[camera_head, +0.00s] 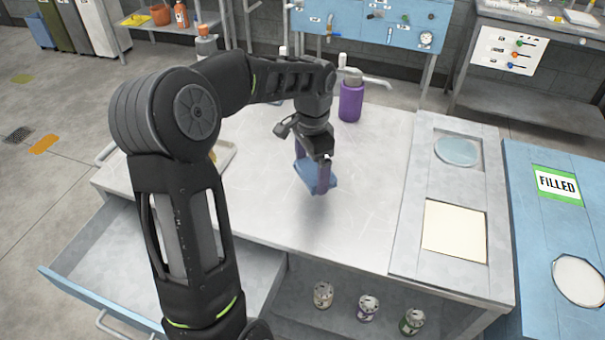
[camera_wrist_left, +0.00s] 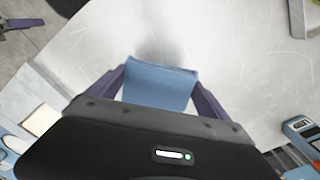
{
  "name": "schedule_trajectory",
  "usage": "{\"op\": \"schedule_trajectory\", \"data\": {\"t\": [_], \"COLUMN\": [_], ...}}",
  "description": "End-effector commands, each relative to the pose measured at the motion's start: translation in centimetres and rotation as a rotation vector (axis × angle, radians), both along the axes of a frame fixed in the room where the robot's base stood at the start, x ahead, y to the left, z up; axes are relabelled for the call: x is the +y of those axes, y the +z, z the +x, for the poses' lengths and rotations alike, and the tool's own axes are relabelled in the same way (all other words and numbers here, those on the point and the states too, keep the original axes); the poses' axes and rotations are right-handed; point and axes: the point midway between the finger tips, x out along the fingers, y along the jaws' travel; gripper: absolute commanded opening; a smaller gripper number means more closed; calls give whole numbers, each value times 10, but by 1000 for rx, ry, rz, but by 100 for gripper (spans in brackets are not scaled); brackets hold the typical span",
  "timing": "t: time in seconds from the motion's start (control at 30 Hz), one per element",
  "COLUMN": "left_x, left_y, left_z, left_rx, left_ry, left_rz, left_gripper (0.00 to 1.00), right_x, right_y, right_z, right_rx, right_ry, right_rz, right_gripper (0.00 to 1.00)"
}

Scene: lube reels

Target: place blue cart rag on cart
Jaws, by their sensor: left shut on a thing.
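The blue rag (camera_head: 311,187) is pinched between the purple fingers of my left gripper (camera_head: 320,172), above the grey metal cart top (camera_head: 350,225). In the left wrist view the folded rag (camera_wrist_left: 160,88) spans the space between both fingers of the gripper (camera_wrist_left: 160,82). A soft shadow lies on the top near the rag, which seems slightly clear of the surface. My left arm covers the left part of the cart top. My right gripper is not seen in the head view.
A purple pump bottle (camera_head: 351,100) stands at the back of the top. A panel with a tan pad (camera_head: 455,231) and a blue disc (camera_head: 457,151) lies right. An open drawer (camera_head: 100,275) juts out front left. Several small cans sit on the lower shelf. The top's middle is clear.

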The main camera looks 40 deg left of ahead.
Motion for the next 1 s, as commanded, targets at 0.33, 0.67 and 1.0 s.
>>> {"op": "schedule_trajectory", "data": {"t": [0.33, 0.67, 1.0], "left_x": [0, 0, 0], "left_y": [-18, -45, -56], "left_z": [0, -1, 0], "left_rx": [0, 3, -1], "left_ry": [1, 1, 1], "left_rz": [1, -2, 0], "left_gripper": [50, 50, 50], "right_x": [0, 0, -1], "right_y": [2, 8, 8], "right_z": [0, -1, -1], "right_rx": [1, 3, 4], "right_ry": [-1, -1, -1], "right_rz": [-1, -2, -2], "right_gripper": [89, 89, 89]}}
